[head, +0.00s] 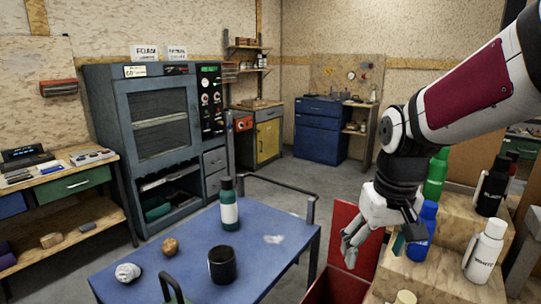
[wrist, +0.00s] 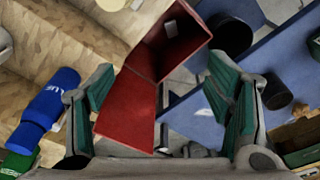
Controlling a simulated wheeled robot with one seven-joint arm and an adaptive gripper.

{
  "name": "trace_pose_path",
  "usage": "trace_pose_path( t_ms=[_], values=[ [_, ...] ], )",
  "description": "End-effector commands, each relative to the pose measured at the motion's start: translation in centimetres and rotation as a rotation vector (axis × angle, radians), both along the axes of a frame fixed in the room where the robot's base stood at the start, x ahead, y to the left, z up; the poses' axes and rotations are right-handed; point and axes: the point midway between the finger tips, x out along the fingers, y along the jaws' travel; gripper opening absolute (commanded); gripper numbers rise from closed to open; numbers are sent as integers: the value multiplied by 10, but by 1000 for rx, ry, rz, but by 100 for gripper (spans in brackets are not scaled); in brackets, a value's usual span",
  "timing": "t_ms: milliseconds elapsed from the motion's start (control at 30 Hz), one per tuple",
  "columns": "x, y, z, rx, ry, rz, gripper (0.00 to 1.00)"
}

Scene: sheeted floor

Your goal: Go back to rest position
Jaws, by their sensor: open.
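My gripper (head: 378,243) hangs from my arm at the right of the head view, above a red open box and beside the wooden step shelf. In the wrist view my gripper (wrist: 165,110) has its two green-padded fingers spread wide, with nothing held between them. The red box (wrist: 126,112) shows below and between the fingers, with its lid or flap open; it also shows in the head view (head: 352,232). A blue bottle (head: 422,230) stands on the shelf just right of my gripper, and it shows at the left of the wrist view (wrist: 45,105).
A blue table (head: 262,210) carries a dark green bottle with a white label (head: 229,207), a black cup (head: 222,264), a brown lump (head: 170,246) and a crumpled pale lump (head: 128,272). Green (head: 437,175), black (head: 492,188) and white (head: 485,250) bottles stand on the wooden shelf (head: 440,272). Grey floor lies behind the table.

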Motion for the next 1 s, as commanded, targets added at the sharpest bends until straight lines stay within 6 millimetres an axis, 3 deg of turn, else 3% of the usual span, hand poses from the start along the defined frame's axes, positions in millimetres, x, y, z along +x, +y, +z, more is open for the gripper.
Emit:
trace_pose_path(
  t_ms=[100,300,600,800,1000],
  values=[
    [-39,0,29,2,-43,-16,73],
    [-100,-1,60,7,-108,-43,73],
    [-178,-1,77,15,-192,-78,73],
    [-199,-2,76,18,-213,-89,73],
    [-201,-2,75,19,-214,-90,73]
  ],
)
